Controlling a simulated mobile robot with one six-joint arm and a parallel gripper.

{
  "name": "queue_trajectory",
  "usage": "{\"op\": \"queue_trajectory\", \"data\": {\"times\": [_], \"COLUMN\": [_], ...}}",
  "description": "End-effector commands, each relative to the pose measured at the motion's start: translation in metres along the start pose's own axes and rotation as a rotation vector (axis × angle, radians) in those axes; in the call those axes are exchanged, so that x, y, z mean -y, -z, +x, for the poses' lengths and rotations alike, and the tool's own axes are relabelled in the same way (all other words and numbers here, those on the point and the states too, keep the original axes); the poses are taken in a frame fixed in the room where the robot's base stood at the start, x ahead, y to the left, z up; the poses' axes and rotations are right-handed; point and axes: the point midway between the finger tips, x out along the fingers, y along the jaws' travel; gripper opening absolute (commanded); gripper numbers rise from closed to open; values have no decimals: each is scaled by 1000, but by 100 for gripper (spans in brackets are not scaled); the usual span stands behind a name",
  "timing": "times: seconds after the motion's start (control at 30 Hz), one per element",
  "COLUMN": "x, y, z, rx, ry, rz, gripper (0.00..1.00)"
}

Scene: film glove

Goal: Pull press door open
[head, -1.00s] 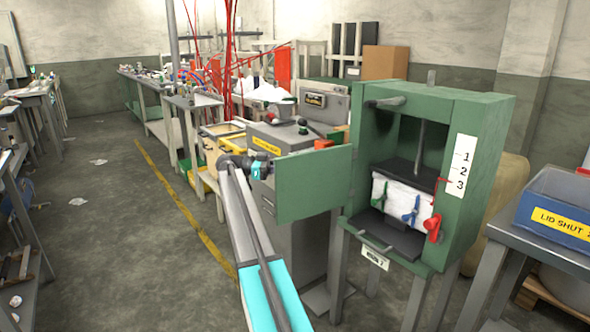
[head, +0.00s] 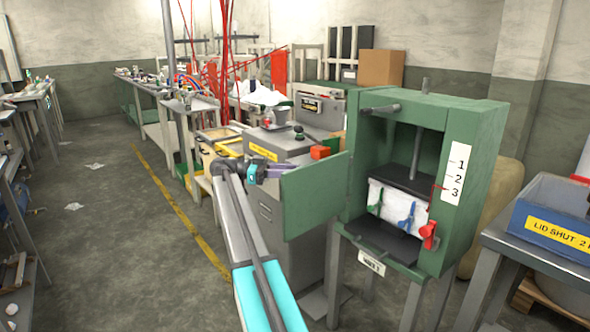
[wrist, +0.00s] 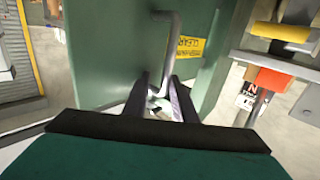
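The green press (head: 475,160) stands right of centre in the head view with its front uncovered. Its door (head: 315,195) is swung out to the left, its inner face towards me. My gripper (head: 298,169) is beyond the door, partly hidden by its top edge. In the wrist view the door's outer face (wrist: 105,45) carries a yellow label (wrist: 190,48) and a bent grey handle (wrist: 171,45). My two fingers (wrist: 160,85) stand apart, the handle's lower end between or just beyond them. Contact with it is unclear.
Inside the press is a white block (head: 398,208) with coloured clamps; a red lever (head: 429,233) is at its front. A grey cabinet (head: 270,215) stands behind the door. A blue bin (head: 555,220) sits on the right bench.

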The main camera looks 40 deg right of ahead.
Motion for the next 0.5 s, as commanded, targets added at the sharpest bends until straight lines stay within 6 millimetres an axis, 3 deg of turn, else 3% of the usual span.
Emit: {"op": "queue_trajectory", "data": {"times": [0.03, 0.5], "x": [-9, -33], "y": [9, 4], "z": [0, 4], "rx": [-12, -9], "ry": [-3, -1], "rz": [11, 9], "gripper": [30, 30]}}
